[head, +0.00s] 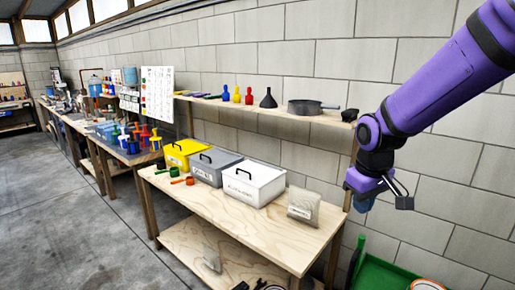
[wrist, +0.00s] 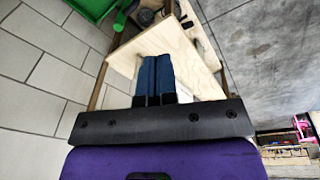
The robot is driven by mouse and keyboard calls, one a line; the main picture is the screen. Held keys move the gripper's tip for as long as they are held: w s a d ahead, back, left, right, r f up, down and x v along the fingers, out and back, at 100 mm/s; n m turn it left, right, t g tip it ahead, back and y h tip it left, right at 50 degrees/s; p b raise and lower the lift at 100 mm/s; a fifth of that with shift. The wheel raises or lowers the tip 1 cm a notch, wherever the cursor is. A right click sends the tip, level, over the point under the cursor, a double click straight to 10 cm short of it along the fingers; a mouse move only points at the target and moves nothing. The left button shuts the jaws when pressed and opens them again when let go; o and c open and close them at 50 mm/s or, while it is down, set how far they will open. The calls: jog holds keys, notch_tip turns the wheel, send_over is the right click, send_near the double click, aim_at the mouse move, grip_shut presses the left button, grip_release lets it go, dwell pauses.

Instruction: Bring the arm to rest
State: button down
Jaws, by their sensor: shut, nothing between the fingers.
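My purple arm (head: 435,85) reaches in from the upper right of the head view, in front of the block wall. My gripper (head: 363,204) hangs at its end, to the right of the near wooden bench (head: 220,215) and apart from it. In the wrist view, the two blue fingers of my gripper (wrist: 153,72) lie side by side with no visible gap. They hold nothing. The fingers cover part of the pale wooden surface behind them in that view.
The bench carries a white bin (head: 252,186), a grey bin (head: 213,168), a yellow bin (head: 182,154) and a grey bag (head: 303,208). A green cart (head: 385,275) stands below my gripper. Open floor (head: 75,230) lies left.

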jog(key=s+d+r+m+t, duration=0.1)
jog(key=s+d+r+m, duration=0.1)
jog(key=s+r, duration=0.4)
jog(key=s+d+r+m+t, duration=0.2)
jog(key=s+d+r, duration=0.2)
jog(key=s, duration=1.1)
notch_tip(320, 180, up, 3)
jog(key=shift+d+f+m+t, duration=0.2)
jog(key=shift+m+t, duration=0.1)
jog(key=shift+m, duration=0.1)
